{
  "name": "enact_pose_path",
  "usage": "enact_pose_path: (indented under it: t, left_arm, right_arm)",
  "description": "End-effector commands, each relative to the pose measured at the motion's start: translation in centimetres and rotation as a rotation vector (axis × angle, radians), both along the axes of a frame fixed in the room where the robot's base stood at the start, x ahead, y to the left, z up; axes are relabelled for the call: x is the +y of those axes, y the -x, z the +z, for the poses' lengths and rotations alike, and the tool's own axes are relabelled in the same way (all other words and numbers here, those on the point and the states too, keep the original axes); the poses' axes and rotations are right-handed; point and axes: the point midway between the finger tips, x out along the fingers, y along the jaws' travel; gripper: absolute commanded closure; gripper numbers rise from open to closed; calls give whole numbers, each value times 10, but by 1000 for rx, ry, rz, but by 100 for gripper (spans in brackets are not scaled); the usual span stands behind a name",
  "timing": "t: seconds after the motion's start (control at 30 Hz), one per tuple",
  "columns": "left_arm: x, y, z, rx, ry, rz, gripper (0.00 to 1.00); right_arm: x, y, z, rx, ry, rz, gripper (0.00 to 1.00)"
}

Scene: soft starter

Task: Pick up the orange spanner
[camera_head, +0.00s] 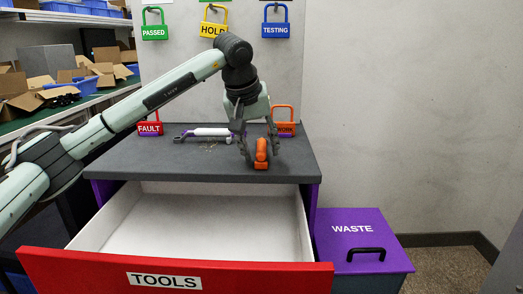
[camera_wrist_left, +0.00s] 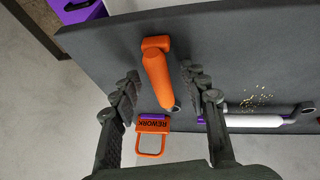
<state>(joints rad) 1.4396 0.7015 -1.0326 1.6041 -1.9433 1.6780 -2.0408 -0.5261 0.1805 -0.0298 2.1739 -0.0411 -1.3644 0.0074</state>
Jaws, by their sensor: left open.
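The orange spanner (camera_head: 261,152) lies on the dark grey cabinet top (camera_head: 200,168), towards its right side. In the left wrist view the orange spanner (camera_wrist_left: 157,73) stretches away from me, its orange end far and a small grey ring end near. My left gripper (camera_head: 257,143) points down over the spanner with its fingers apart. In the left wrist view the left gripper's fingers (camera_wrist_left: 163,90) stand on either side of the spanner, with gaps between. I cannot tell the exact height above it. My right gripper is not in view.
A white and purple tool (camera_head: 208,132) lies left of the spanner, beside scattered crumbs (camera_wrist_left: 256,99). An orange REWORK padlock (camera_wrist_left: 153,126) and a red FAULT padlock (camera_head: 149,128) are at the back. The red-fronted TOOLS drawer (camera_head: 100,270) stands open and empty. A purple WASTE bin (camera_head: 350,221) is at right.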

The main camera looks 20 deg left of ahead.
Motion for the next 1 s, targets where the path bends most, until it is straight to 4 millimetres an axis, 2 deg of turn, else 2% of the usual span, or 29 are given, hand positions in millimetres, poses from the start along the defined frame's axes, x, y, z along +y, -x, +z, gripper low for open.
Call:
enact_pose_path:
  t: [0.03, 0.4, 0.77, 1.0]
  left_arm:
    - [0, 0, 0, 0, 0, 0, 56]
    - [0, 0, 0, 0, 0, 0, 100]
    - [0, 0, 3, -1, 1, 0, 100]
    - [0, 0, 25, -5, 1, 0, 100]
  right_arm:
    - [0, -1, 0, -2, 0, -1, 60]
    - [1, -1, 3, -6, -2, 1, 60]
    - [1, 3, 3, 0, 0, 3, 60]
    - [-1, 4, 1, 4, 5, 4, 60]
